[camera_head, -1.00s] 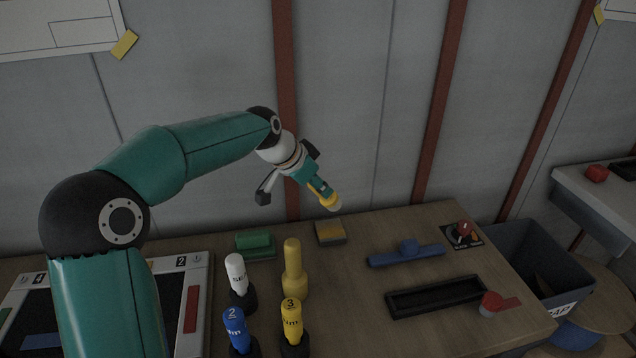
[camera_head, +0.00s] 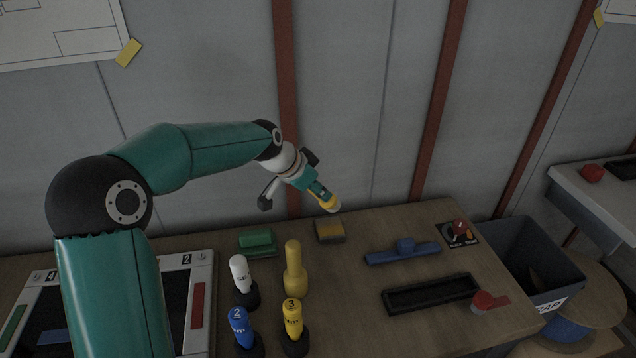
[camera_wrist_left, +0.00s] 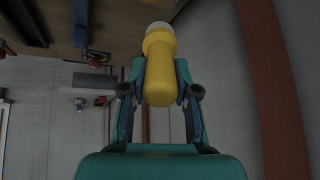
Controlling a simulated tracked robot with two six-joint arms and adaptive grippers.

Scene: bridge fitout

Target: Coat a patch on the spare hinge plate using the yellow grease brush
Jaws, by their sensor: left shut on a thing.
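My left gripper (camera_head: 318,190) is shut on the yellow grease brush (camera_head: 329,203) and holds it above the back of the workbench, pale tip pointing down and to the right. In the left wrist view the brush (camera_wrist_left: 160,70) sits between both fingers (camera_wrist_left: 160,88), its pale end away from the palm. I cannot tell for sure which thing is the spare hinge plate. My right gripper is not in view.
A yellow bottle-shaped thing (camera_head: 293,270), white (camera_head: 240,275), blue (camera_head: 238,325) and yellow (camera_head: 292,322) markers and a green block (camera_head: 256,240) stand nearby. A blue handled bar (camera_head: 402,253), black tray (camera_head: 432,294) and red-knobbed switch (camera_head: 459,232) are right. The wall is close behind.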

